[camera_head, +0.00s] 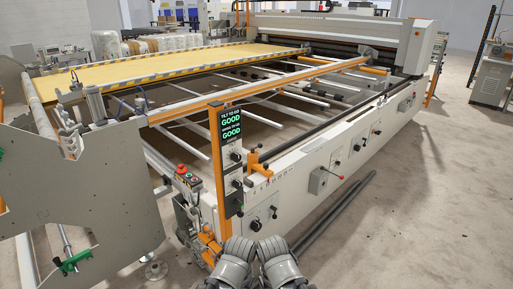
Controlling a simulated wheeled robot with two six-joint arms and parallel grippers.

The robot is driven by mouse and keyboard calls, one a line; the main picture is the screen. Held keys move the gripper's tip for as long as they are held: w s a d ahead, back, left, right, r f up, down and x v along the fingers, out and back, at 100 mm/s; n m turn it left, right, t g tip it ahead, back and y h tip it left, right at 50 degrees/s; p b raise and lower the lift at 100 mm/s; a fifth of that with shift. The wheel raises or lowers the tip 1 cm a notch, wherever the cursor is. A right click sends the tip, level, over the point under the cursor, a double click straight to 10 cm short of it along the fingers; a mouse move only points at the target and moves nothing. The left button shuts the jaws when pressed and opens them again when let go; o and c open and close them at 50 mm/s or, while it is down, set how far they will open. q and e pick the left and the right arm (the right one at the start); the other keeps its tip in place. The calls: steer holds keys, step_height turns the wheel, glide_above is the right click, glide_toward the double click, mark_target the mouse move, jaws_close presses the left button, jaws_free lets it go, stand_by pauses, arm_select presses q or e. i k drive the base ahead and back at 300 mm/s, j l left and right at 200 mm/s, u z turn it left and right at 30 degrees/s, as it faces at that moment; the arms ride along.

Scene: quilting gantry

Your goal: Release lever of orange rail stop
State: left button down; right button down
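An orange stop with a lever (255,160) sits on the dark front rail of the long white machine, just right of the orange upright post. Its lever is too small to tell its position clearly. My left gripper (237,249) and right gripper (272,249) are side by side at the bottom middle, below the stop and apart from it. Both are seen from behind, so their fingers are hidden. I see nothing held in either.
A display post (220,180) with "GOOD" readouts stands left of the stop. A control box with a red-knobbed lever (318,181) is on the white side panel (300,185). Dark tubes (335,215) lie on the floor. Open floor (430,200) is on the right.

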mark_target(260, 145)
steer(key=i+l+u, duration=0.15)
steer(key=i+u, duration=0.25)
steer(key=i+l+u, duration=0.35)
steer(key=i, duration=0.15)
